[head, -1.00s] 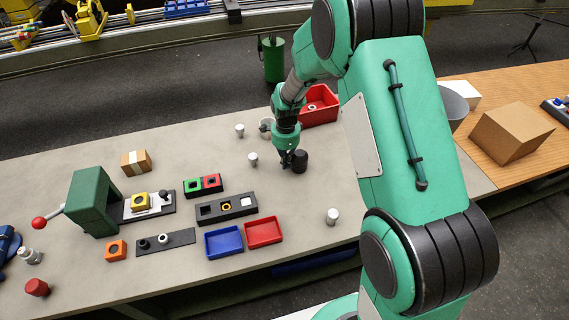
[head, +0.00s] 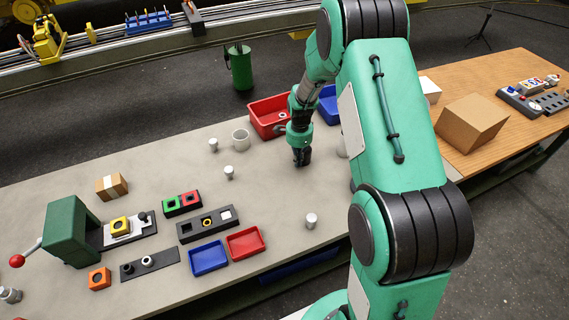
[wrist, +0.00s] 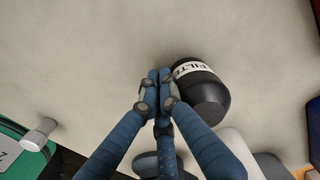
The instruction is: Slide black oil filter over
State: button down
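The black oil filter (wrist: 207,97), a dark cylinder with a white band reading "FILTE", is just right of my fingers in the wrist view. It looks beside the fingertips, not between them; I cannot tell whether they touch. My gripper (wrist: 158,88) has its blue fingers together, with nothing visible between them. In the head view my gripper (head: 302,158) is low over the grey table, and the filter cannot be clearly told apart from its dark fingers.
A red bin (head: 268,117) and a blue bin (head: 328,106) stand behind my gripper. A grey cup (head: 241,139) and small white cylinders (head: 229,172) stand to the left. Red (head: 246,242) and blue (head: 208,258) trays lie nearer the front.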

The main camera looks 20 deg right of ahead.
aim_at(305, 165)
jog(key=d, duration=0.4)
jog(key=shift+d, duration=0.3)
jog(key=shift+a, duration=0.1)
jog(key=shift+a+p, duration=0.3)
jog(key=shift+a, duration=0.1)
jog(key=a, duration=0.3)
notch_tip(305, 165, up, 10)
jog(key=p, duration=0.2)
